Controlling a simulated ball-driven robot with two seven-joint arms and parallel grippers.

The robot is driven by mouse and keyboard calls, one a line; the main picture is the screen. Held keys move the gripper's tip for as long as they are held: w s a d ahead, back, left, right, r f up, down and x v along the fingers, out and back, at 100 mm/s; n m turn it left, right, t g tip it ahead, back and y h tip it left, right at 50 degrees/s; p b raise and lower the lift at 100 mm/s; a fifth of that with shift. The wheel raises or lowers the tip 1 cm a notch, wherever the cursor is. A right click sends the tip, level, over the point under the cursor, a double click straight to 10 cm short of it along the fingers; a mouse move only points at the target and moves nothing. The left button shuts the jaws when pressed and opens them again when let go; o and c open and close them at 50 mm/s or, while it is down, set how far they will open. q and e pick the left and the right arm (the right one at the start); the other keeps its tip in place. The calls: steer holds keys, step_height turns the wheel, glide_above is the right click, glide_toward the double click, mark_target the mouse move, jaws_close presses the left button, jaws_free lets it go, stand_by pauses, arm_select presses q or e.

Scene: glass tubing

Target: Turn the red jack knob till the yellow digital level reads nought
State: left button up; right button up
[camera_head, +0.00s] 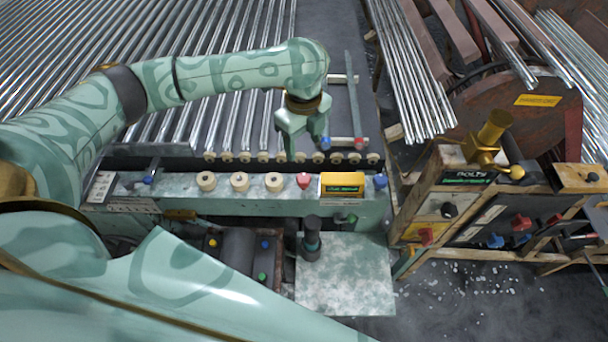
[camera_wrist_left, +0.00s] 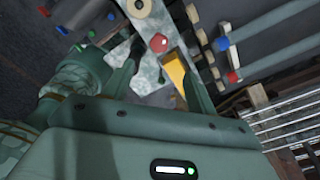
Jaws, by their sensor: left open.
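The red jack knob (camera_head: 304,181) sits on the pale green rail, just left of the yellow digital level (camera_head: 342,181). The level has a small green display, too small to read. My left gripper (camera_head: 304,152) hangs above and behind the knob with its fingers pointing down, open and empty, apart from it. In the left wrist view the red knob (camera_wrist_left: 157,42) shows beyond and between the open fingers of my left gripper (camera_wrist_left: 158,72). The yellow level (camera_wrist_left: 175,70) lies beside the right-hand finger, which partly hides it. My right gripper is in neither view.
Several cream rollers (camera_head: 240,181) line the rail left of the knob. A blue knob (camera_head: 380,181) stands right of the level. Glass tubes (camera_head: 200,60) lie behind. A dark upright post (camera_head: 311,240) stands on a pale plate (camera_head: 345,285) in front. A cluttered cabinet (camera_head: 455,205) is at right.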

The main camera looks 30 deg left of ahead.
mark_target(303, 178)
arm_select(q)
step_height(303, 178, down, 13)
steer(key=b, duration=0.4)
steer(key=shift+s, duration=0.1)
steer(key=shift+r, duration=0.1)
steer(key=c, duration=1)
